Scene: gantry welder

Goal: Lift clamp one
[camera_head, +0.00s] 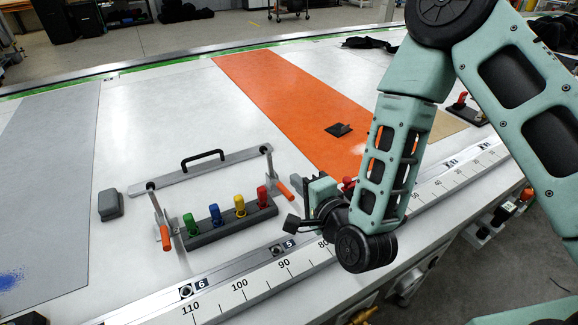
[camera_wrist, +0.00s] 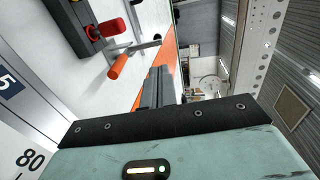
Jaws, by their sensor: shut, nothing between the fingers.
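Two toggle clamps with orange handles flank a dark block on the white table. The left clamp (camera_head: 163,232) has its handle pointing down. The right clamp (camera_head: 284,190) is beside my gripper, its orange handle slanting down to the right. I cannot tell which is clamp one. In the wrist view the right clamp's orange handle (camera_wrist: 121,64) lies left of my gripper's fingers (camera_wrist: 158,80), apart from them. My gripper is shut and empty; in the head view its fingers are mostly hidden by the wrist.
The dark block (camera_head: 230,227) holds green, blue, yellow and red pegs. A bar with a black handle (camera_head: 203,158) lies behind it. A numbered ruler rail (camera_head: 262,284) runs along the front edge. A grey box (camera_head: 110,205) stands left. The orange strip (camera_head: 270,92) is mostly clear.

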